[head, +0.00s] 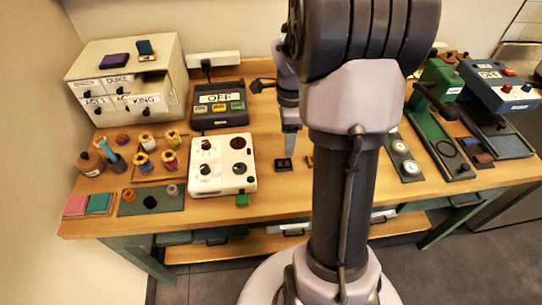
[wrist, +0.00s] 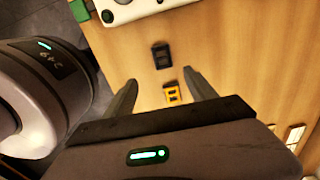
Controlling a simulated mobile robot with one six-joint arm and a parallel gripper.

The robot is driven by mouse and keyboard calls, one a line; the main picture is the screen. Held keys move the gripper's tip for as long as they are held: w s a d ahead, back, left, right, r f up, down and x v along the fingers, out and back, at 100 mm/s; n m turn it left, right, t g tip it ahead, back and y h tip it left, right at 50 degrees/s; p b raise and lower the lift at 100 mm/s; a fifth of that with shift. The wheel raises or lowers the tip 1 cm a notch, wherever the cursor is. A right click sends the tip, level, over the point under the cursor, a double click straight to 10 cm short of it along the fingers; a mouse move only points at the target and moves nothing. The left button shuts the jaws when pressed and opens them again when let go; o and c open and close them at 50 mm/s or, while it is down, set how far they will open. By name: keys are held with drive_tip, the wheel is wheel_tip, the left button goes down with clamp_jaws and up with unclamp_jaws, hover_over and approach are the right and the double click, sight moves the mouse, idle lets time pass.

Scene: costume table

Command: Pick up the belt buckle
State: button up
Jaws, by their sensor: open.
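Two small buckle-like pieces lie flat on the wooden table. One is black, seen in the head view (head: 284,164) and in the wrist view (wrist: 161,56). I cannot tell which is the belt buckle. My gripper (wrist: 159,76) is open and empty above the table. In the wrist view the yellow piece shows between its fingers and the black piece just beyond the tips. The gripper also shows in the head view (head: 290,146).
A white panel with knobs (head: 222,165) stands left of the pieces. A dark box labelled OFF (head: 217,105) is behind it. A green plate with two dials (head: 404,158) lies to the right. Bare wood surrounds the two pieces.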

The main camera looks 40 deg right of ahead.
drive_tip(key=b, duration=0.2)
hover_over(284, 163)
drive_tip(key=f, duration=0.6)
drive_tip(key=shift+s, duration=0.35)
drive_tip(key=f, duration=0.1)
drive_tip(key=f+b, duration=0.1)
drive_tip(key=f, duration=0.1)
drive_tip(key=w+f+b, duration=0.1)
drive_tip(key=f, duration=0.1)
drive_tip(key=shift+f, duration=0.25)
drive_tip(key=shift+s+r, duration=0.1)
drive_tip(key=shift+r, duration=0.1)
drive_tip(key=shift+c, duration=0.4)
clamp_jaws()
drive_tip(key=shift+r, duration=0.1)
